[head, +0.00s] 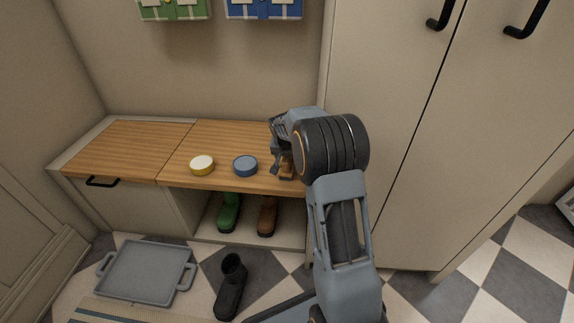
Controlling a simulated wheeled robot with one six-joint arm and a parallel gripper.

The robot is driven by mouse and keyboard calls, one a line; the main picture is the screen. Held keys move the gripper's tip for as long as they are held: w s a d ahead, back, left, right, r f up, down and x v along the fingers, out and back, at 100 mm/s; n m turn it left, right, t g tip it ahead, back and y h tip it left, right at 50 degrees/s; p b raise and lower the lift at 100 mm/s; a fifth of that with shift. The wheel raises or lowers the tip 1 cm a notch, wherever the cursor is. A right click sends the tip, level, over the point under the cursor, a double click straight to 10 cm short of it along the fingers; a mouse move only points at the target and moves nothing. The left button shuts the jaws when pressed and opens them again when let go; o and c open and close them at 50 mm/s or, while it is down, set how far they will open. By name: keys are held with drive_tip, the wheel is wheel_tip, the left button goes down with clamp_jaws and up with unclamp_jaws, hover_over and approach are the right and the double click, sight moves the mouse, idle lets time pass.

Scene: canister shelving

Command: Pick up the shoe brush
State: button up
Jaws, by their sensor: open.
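A small brown object (286,168), which looks like the shoe brush, lies on the wooden bench top (130,148) near its right end. My gripper (281,166) is over it, pointing down, with its fingers at or beside the brush. My arm and gripper hide much of the brush, and I cannot tell whether the fingers touch it. The gripper is open.
Green (229,213) and brown (267,216) boots stand below. A black boot (231,287) and grey tray (146,271) are on the floor. A tall cabinet (400,150) stands right.

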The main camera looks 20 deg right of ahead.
clamp_jaws()
idle(0.4)
wheel_tip(320, 180, up, 11)
drive_tip(key=p, duration=0.5)
drive_tip(key=shift+f, duration=0.2)
